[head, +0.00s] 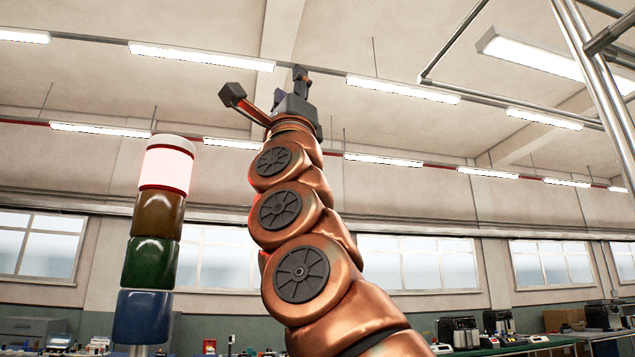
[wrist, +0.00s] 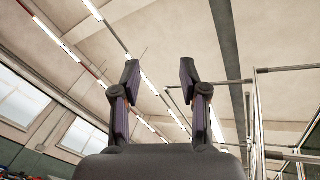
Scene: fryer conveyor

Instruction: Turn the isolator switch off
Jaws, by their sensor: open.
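My gripper (wrist: 158,75) is open and empty in the wrist view, its two dark fingers spread apart against the ceiling. In the head view my copper-coloured arm rises upright through the middle, with my gripper (head: 300,82) at its top, high up and pointing at the ceiling. The isolator switch is not recognisable in either view. Nothing is near the fingers.
A stack light (head: 152,240) with white, amber, green and blue sections stands left of my arm. Metal pipes (head: 598,85) rise at the upper right. A green bench (head: 520,346) with dark machines stands at the lower right. Open air surrounds my gripper.

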